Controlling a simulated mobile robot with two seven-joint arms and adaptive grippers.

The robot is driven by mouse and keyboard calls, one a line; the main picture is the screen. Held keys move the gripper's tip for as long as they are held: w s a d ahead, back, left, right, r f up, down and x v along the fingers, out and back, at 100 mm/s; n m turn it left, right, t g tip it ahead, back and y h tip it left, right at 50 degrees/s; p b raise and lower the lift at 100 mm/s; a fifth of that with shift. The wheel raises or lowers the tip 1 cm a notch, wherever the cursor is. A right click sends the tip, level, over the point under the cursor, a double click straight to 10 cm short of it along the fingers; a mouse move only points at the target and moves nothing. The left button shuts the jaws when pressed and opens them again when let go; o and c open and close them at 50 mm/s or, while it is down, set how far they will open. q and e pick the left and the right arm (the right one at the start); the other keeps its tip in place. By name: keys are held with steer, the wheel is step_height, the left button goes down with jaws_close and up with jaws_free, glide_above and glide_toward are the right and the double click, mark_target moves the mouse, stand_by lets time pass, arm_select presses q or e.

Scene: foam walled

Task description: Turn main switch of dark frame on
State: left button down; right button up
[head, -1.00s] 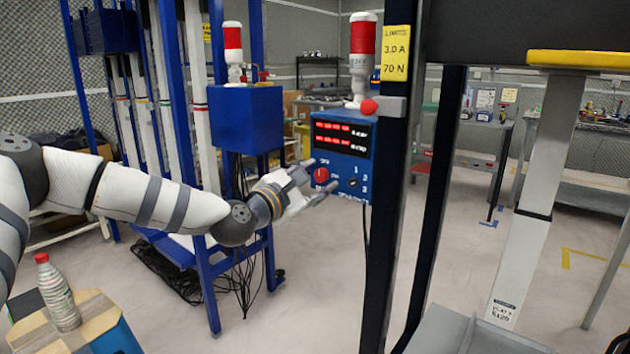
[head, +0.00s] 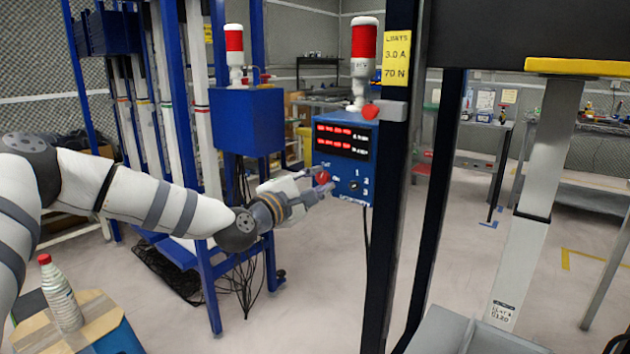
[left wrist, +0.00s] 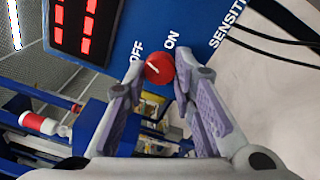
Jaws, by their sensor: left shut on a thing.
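The dark frame (head: 392,190) carries a blue control box (head: 341,148) with red digital readouts. The main switch, a red round knob (head: 322,177), sits at the lower left of the box. In the left wrist view the red knob (left wrist: 159,68) lies between my fingertips, with OFF printed at its left and ON at its upper right. Its white pointer line is small and slants toward the upper left. My left gripper (head: 318,180) is shut on the knob, one finger on each side; it also shows in the left wrist view (left wrist: 160,80). My right gripper is not in view.
A black selector dial (head: 353,186) is right of the knob. A red and white signal lamp (head: 363,45) tops the box. A second blue box (head: 246,120) stands on a blue frame behind. A bottle (head: 61,292) stands at the lower left.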

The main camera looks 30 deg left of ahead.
arm_select(q)
steer(key=m, duration=0.3)
steer(key=shift+r+m+p, duration=0.2)
steer(key=shift+m+p, duration=0.15)
steer(key=shift+m, duration=0.05)
steer(key=m, duration=0.3)
steer(key=shift+m+h+p, duration=0.3)
steer(key=shift+m+p, duration=0.1)
steer(key=m, duration=0.3)
steer(key=shift+m+t+p, duration=0.3)
steer(key=shift+m+p, duration=0.1)
steer(key=shift+a+m+h+p, duration=0.1)
steer(key=shift+m+h+p, duration=0.25)
steer(key=shift+m, duration=1.15)
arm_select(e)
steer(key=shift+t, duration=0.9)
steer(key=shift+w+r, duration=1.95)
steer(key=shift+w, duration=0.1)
arm_select(q)
steer(key=c, duration=1.3)
jaws_free()
steer(key=shift+f, duration=0.1)
steer(key=shift+c, duration=0.2)
steer(key=shift+s, duration=0.15)
